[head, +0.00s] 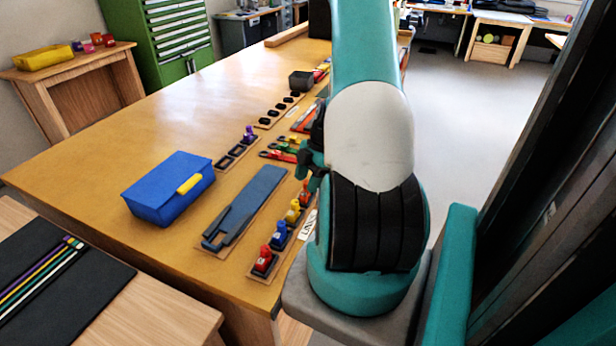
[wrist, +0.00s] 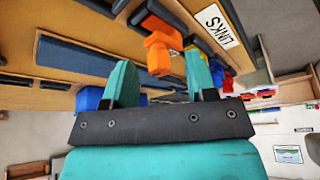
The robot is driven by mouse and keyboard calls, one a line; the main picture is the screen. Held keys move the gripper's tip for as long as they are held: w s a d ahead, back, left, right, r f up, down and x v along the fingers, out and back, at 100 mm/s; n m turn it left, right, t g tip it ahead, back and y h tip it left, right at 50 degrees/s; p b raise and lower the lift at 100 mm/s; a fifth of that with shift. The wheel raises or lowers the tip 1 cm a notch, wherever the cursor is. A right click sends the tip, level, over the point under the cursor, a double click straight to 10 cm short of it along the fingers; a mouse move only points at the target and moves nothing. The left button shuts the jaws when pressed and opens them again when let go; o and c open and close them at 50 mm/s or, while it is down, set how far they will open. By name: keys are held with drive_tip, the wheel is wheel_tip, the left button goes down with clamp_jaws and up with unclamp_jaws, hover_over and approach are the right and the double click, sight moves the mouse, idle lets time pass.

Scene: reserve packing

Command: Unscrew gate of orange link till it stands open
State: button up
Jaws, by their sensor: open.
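The orange link (head: 305,194) stands at the far end of a row of coloured links on a tray, partly hidden by my arm in the head view. In the wrist view the orange link (wrist: 161,52) shows as a blocky orange shape just beyond and between my fingertips. My gripper (wrist: 159,66) is open, with one teal finger on each side of the picture's middle and nothing held. I cannot tell whether the fingers touch the link. The gate of the link cannot be made out. In the head view my gripper (head: 312,172) is mostly hidden by my arm.
Yellow (head: 292,212), blue (head: 279,234) and red (head: 264,261) links stand nearer in the same row, beside a "LINKS" label (wrist: 212,24). A long blue piece (head: 250,205) lies left of them.

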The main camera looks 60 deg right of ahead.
clamp_jaws()
drive_tip(key=n+g+b, duration=0.1)
drive_tip(key=n, duration=0.2)
drive_tip(key=shift+w+f+y, duration=0.15)
drive_tip(key=shift+y, duration=0.15)
drive_tip(key=n, duration=0.2)
drive_tip(key=n+g, duration=0.1)
drive_tip(key=n, duration=0.1)
drive_tip(key=shift+r+g+b, duration=0.2)
drive_tip(key=shift+g+b, duration=0.1)
drive_tip(key=shift+b, duration=0.1)
unclamp_jaws()
